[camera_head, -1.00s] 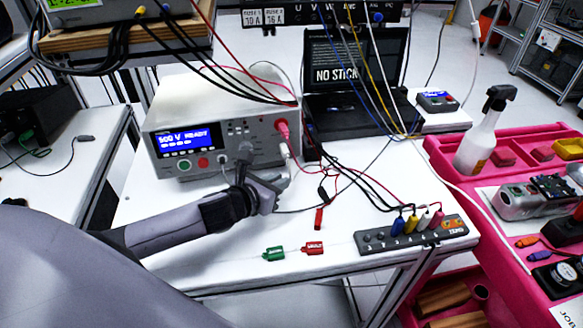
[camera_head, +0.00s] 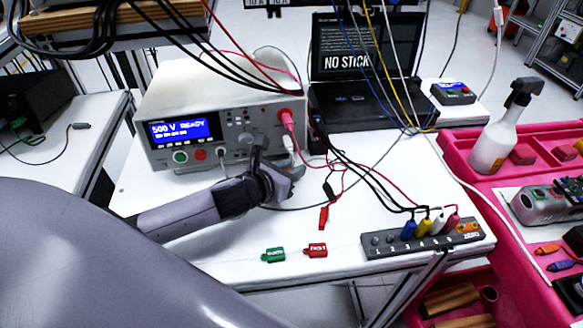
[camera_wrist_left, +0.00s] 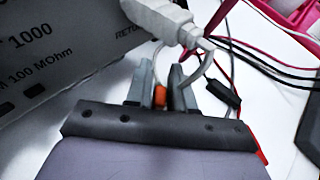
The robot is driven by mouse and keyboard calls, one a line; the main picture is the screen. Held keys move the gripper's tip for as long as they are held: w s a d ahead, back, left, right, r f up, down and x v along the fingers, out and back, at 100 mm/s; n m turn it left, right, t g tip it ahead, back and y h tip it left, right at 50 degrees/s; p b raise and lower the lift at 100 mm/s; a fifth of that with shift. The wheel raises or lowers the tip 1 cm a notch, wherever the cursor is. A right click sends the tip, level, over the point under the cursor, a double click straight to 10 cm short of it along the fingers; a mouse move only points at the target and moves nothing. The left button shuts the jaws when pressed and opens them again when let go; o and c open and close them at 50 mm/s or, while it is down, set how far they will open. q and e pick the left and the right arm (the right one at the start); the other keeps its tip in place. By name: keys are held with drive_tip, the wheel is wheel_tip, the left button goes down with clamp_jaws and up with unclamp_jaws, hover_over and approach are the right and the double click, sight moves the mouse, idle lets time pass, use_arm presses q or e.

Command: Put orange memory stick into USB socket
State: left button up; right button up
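A small orange piece, which looks like the orange memory stick (camera_wrist_left: 160,96), sits between the fingers of my left gripper (camera_wrist_left: 162,68) in the left wrist view. The fingers are close together with the piece filling the narrow gap. In the head view my left gripper (camera_head: 292,172) is in front of the tester's right side, left of the laptop; the stick cannot be made out there. The black laptop (camera_head: 350,105) shows "NO STICK" on its screen. I cannot make out the USB socket clearly. My right gripper is not in view.
The white tester (camera_head: 215,115) reads "500 V READY". A white plug (camera_wrist_left: 160,18) and cable are close to my fingertips. Red and black leads (camera_head: 323,215) lie right of the gripper. Green (camera_head: 273,255) and red (camera_head: 316,250) tags and a terminal strip (camera_head: 420,240) lie nearer the front.

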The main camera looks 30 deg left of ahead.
use_arm(q)
drive_tip(key=shift+o, duration=0.9)
